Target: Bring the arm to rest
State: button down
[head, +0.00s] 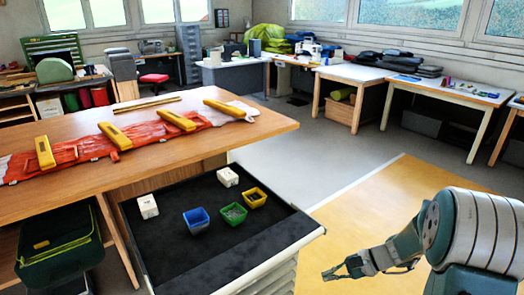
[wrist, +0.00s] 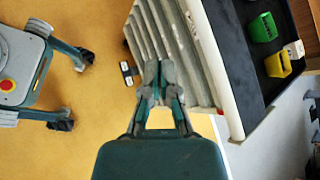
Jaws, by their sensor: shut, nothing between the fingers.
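My arm reaches in from the right of the head view, and my gripper (head: 333,273) hangs over the yellow floor, to the right of the drawer unit. In the wrist view my gripper (wrist: 158,72) points toward the floor with its fingers together and nothing between them. The side of the drawer unit (wrist: 178,50) is close beside the fingers there. I cannot tell whether they touch it.
The open black-lined drawer (head: 180,262) holds blue (head: 196,220), green (head: 233,214) and yellow (head: 254,197) bins and two white boxes. The wooden table (head: 240,133) carries an orange bag with yellow bars. Yellow floor (head: 390,195) is clear at right.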

jog(key=s+a+r+n+t+h, duration=0.2)
jog(key=s+r+n+t+h, duration=0.2)
jog(key=s+r+n+h, duration=0.7)
jog(key=s+r+n, duration=0.1)
jog(key=s+r, duration=0.6)
jog(key=s, duration=0.2)
jog(key=shift+a+r+t+h, duration=0.15)
jog(key=shift+r+t+h, duration=0.15)
jog(key=shift+t, duration=0.1)
